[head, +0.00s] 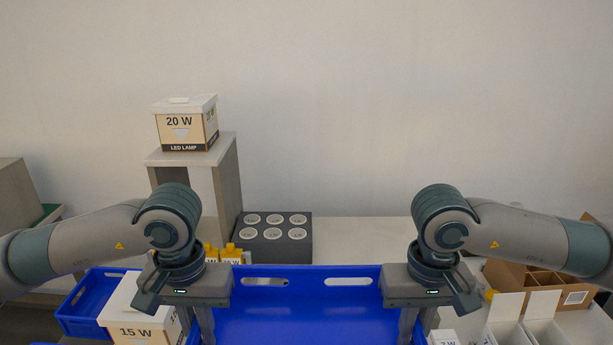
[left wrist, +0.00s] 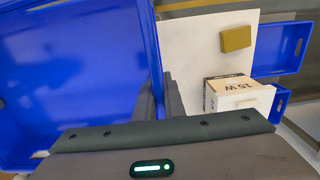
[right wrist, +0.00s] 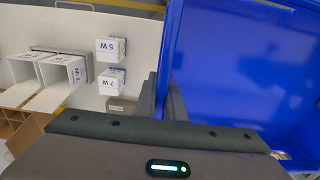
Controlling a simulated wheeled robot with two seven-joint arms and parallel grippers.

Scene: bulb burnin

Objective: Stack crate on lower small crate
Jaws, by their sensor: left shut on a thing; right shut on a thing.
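A large blue crate (head: 300,318) is held between my two grippers in the head view, its inside facing me. My left gripper (head: 206,325) is shut on its left wall, and my right gripper (head: 408,323) is shut on its right wall. The crate also fills the left of the left wrist view (left wrist: 75,80) and the right of the right wrist view (right wrist: 235,75). Another blue crate (head: 88,300) sits lower at the left, partly hidden behind the 15 W box (head: 135,318). It also shows in the left wrist view (left wrist: 280,48).
A 20 W box (head: 186,125) stands on a grey shelf at the back left. A dark block with several round sockets (head: 275,238) and yellow items (head: 230,252) are behind the held crate. White boxes (right wrist: 112,50) and a cardboard divider box (head: 545,285) are at right.

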